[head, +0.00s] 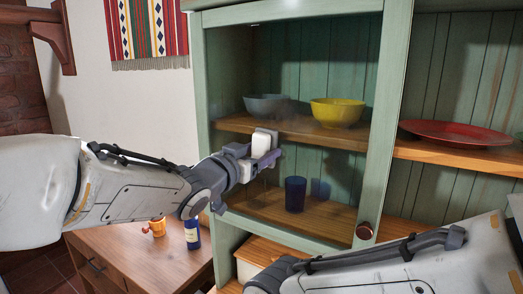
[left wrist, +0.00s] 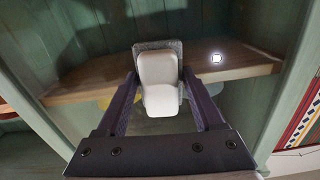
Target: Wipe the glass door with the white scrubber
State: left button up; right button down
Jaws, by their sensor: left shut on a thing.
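The white scrubber (head: 266,141) is in my left gripper (head: 262,157), in front of the glass door (head: 345,143) of the green cabinet. In the left wrist view the scrubber (left wrist: 160,82) sits between the two fingers of my left gripper (left wrist: 160,98), with its grey pad on the far side toward the door. I cannot tell whether the pad touches the glass. The door has a green frame and a round dark knob (head: 364,231) at its lower right. My right arm comes in at the lower right of the head view; its gripper is not in view.
Behind the glass are a grey bowl (head: 266,104), a yellow bowl (head: 337,112) and a blue cup (head: 295,194). A red plate (head: 455,132) lies on the shelf to the right. A wooden table (head: 145,262) with an orange mug (head: 155,227) and blue bottle (head: 192,234) stands lower left.

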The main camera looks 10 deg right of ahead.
aim_at(274, 145)
pick_arm(q)
notch_tip(274, 145, up, 2)
jog(key=shift+p, duration=0.5)
jog(key=shift+s+d+f+b, duration=0.2)
jog(key=shift+s+d+b, duration=0.25)
jog(key=shift+b, duration=0.25)
jog(key=shift+s+d+b, duration=0.45)
jog(key=shift+d+b, duration=0.15)
jog(key=shift+b, duration=0.05)
jog(key=shift+s+d, duration=0.15)
jog(key=shift+s, duration=0.05)
jog(key=shift+s+d+f+b, duration=0.1)
jog(key=shift+s+d+b, duration=0.5)
jog(key=shift+b, duration=0.55)
jog(key=shift+s+d+b, duration=0.2)
jog(key=shift+d+b, duration=0.25)
jog(key=shift+b, duration=0.25)
jog(key=shift+s+d+r+b, duration=0.2)
jog(key=shift+d+b, duration=0.1)
